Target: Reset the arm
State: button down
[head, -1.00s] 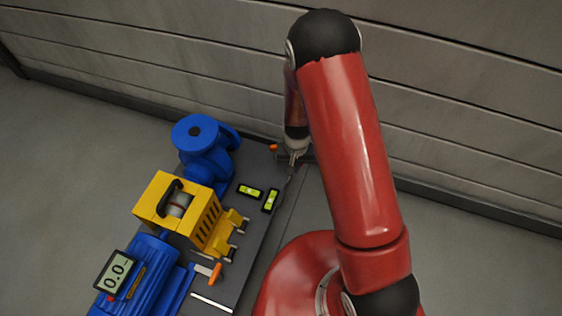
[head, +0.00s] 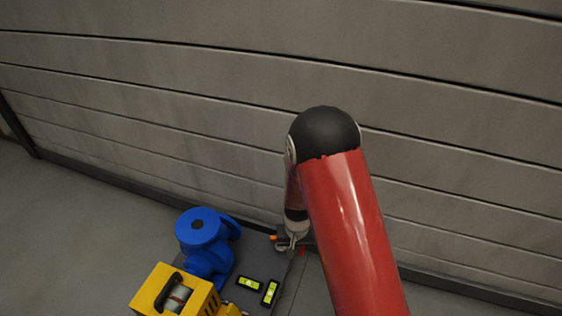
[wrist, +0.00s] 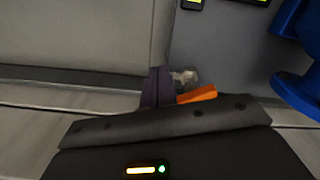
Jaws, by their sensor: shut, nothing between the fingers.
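My red arm (head: 355,225) reaches down from a black elbow toward the far end of the dark skid plate. My gripper (head: 293,246) is small in the head view, low over or beside the plate's far right corner. It is shut and empty. In the wrist view the dark gripper body (wrist: 165,140) fills the bottom. A small orange piece (wrist: 197,94) and a grey metal end show just beyond it; I cannot tell whether they touch the gripper.
A blue pump (head: 205,240) and a yellow-framed unit (head: 170,292) stand on the skid plate (head: 258,262) to the left. Two spirit levels (head: 250,284) (head: 270,292) lie near the gripper. A grey panelled wall (head: 180,90) rises close behind. Open floor (head: 60,240) lies left.

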jog(key=s+d+r+t+y+p, duration=0.1)
jog(key=d+r+p, duration=0.1)
jog(key=r, duration=1.1)
jog(key=s+d+r+t+p, duration=0.1)
jog(key=s+d+r+t, duration=0.1)
jog(key=r, duration=1.1)
jog(key=s+d+r+t+h+p, duration=0.1)
jog(key=s+d+r, duration=0.6)
jog(key=s+r, duration=0.9)
jog(key=shift+s+r+t+p, duration=0.15)
jog(key=shift+r+t+p, duration=0.35)
jog(key=shift+t+p, duration=0.4)
